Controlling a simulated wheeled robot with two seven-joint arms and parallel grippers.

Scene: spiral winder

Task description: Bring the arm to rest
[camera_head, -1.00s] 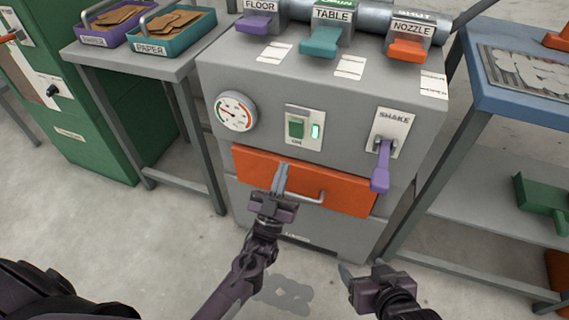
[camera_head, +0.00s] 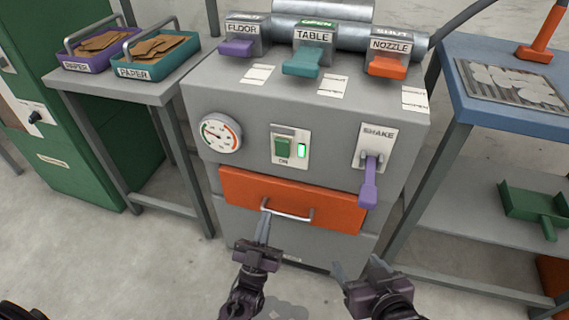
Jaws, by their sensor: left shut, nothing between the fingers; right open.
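My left gripper (camera_head: 264,230) is shut and empty. It is in front of the orange drawer (camera_head: 240,190) of the grey machine (camera_head: 240,125), with its tips just below the left end of the drawer handle (camera_head: 288,215). I cannot tell whether the tips touch the drawer. My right gripper (camera_head: 352,272) is open and empty, low in front of the machine's right side. The drawer looks shut.
The machine carries a gauge (camera_head: 216,135), a lit green switch (camera_head: 283,147), a purple shake lever (camera_head: 369,182) and three labelled levers on top. A side table with paper trays (camera_head: 155,58) stands left, a blue-topped table (camera_head: 480,110) right.

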